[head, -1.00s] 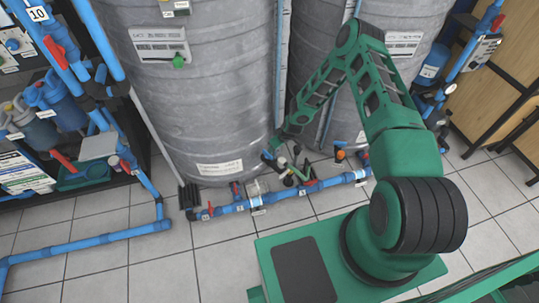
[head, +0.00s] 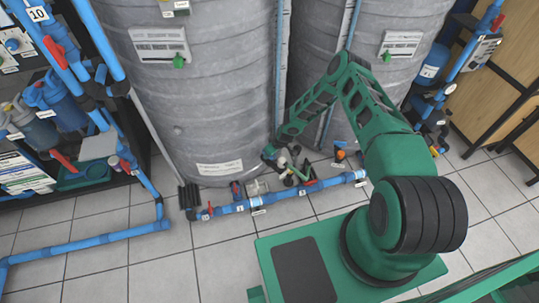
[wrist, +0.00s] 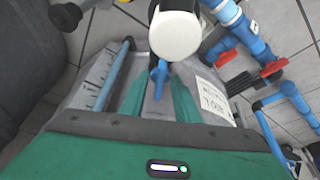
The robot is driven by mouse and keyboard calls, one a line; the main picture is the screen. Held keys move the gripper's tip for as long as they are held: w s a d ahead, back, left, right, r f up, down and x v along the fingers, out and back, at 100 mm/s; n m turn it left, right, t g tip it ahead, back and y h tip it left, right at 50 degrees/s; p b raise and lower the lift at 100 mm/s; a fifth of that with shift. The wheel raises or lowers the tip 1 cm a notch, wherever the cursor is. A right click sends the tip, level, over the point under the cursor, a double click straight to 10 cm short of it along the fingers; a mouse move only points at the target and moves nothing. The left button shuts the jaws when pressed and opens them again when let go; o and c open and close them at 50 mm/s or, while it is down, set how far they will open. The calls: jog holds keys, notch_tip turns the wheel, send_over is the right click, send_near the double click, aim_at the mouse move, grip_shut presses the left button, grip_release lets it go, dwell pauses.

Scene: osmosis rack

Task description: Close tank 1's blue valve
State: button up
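The blue valve handle (wrist: 158,78) shows in the wrist view, a small upright lever just below a round white fitting (wrist: 174,36). My gripper (wrist: 158,98) has its two green fingers on either side of the handle, with a gap visible on both sides. In the head view my gripper (head: 274,152) is low down near the foot of the left grey tank (head: 205,100), where the two tanks meet. The handle cannot be made out clearly there. I cannot read which tank is tank 1.
A blue floor pipe (head: 265,200) with red-handled valves runs in front of the tanks. Red handles (wrist: 272,68) lie to the right in the wrist view. The second grey tank (head: 375,90) stands behind my arm. Tiled floor (head: 110,262) is open at front left.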

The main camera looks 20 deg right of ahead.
grip_shut()
jog(key=shift+m, duration=0.3)
jog(key=m, duration=0.1)
jog(key=m+h, duration=0.1)
jog(key=m, duration=0.1)
jog(key=shift+a+m+h, duration=0.3)
jog(key=shift+a, duration=0.05)
jog(key=m+h, duration=0.1)
jog(key=m, duration=0.3)
jog(key=shift+a+h, duration=0.35)
jog(key=shift+h, duration=0.05)
jog(key=m, duration=0.1)
jog(key=m+h, duration=0.1)
jog(key=m, duration=0.2)
jog(key=shift+w+a+m, duration=0.2)
jog(key=shift+a+m, duration=0.1)
jog(key=shift+m, duration=0.1)
jog(key=shift+w+a+m+g+h, duration=0.1)
jog(key=shift+m+g+h, duration=0.25)
jog(key=shift+m, duration=0.5)
jog(key=shift+w+a+m+g+h, duration=0.1)
jog(key=shift+m+g+h, duration=0.2)
jog(key=shift+m, duration=0.55)
